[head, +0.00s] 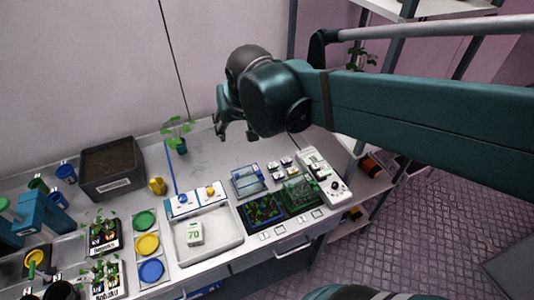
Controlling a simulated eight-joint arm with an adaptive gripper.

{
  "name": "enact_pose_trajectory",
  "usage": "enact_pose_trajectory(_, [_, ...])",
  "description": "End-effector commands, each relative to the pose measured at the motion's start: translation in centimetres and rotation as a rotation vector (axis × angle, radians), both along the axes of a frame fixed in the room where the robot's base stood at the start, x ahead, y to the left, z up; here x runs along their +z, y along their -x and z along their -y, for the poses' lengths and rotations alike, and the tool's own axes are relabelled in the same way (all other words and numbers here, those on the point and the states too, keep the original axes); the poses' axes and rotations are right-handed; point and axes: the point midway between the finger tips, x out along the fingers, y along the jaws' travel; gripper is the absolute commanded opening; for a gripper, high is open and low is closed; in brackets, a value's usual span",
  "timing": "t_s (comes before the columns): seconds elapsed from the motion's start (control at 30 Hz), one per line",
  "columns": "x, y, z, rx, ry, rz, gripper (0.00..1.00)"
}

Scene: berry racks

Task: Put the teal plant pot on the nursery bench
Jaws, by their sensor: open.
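A small leafy plant stands upright on the grey bench (215,160), left of centre in the head view. Its pot (181,147) is small and dark; its colour is hard to tell, though it may be teal. My gripper (236,132) is open and empty. It points down above the back of the bench, to the right of the leafy plant and apart from it. A green cup (38,185) stands at the left among blue cups. Which part of the furniture is the nursery bench is not marked; the grey bench is the only large worktop in view.
A dark soil box (111,170) and a yellow cup (157,186) stand left of the plant. A white tray (196,258) and seedling trays (262,211) crowd the front. A white device (322,178) is at the right. The back middle of the bench is clear.

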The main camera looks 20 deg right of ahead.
Motion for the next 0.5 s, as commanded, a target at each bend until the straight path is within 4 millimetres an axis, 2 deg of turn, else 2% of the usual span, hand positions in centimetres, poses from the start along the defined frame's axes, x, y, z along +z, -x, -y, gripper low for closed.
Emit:
enact_pose_trajectory(0.1, [0.0, 2.2, 0.8, 0.014, 0.002, 0.011, 0.48])
enact_pose_trajectory(0.5, [-0.7, 8.5, 2.9, 0.063, 0.021, 0.058, 0.48])
